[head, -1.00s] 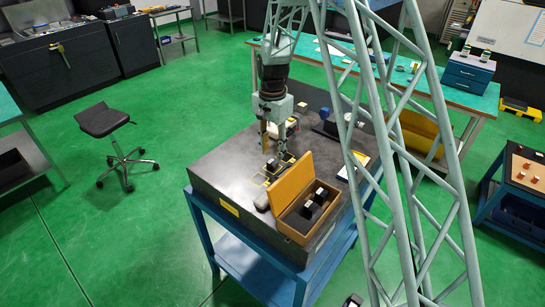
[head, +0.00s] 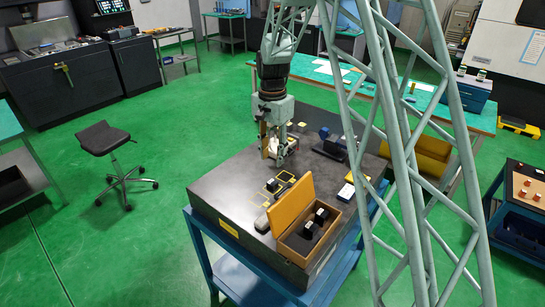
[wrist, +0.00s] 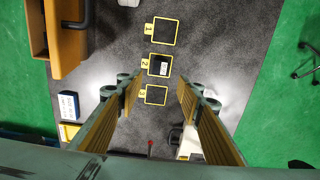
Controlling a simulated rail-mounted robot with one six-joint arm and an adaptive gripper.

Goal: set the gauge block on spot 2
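The gauge block (wrist: 161,68) is a small dark block with a white mark on top. In the wrist view it lies inside the yellow outline of spot 2 (wrist: 149,73), toward its right side. Spot 1 (wrist: 166,31) and spot 3 (wrist: 156,95) are empty outlines on either side. In the head view the block (head: 272,185) shows as a small dark shape among the outlines. My gripper (wrist: 157,84) is open, its two fingers wide apart with nothing between them. In the head view my gripper (head: 277,157) is above the dark table, behind the spots and clear of the block.
An open wooden case (head: 290,207) with dark-and-white blocks stands at the table's front right. A blue-and-white box (wrist: 68,105) and other small items lie on the dark table top (head: 225,192). My lattice column crosses the head view's right half.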

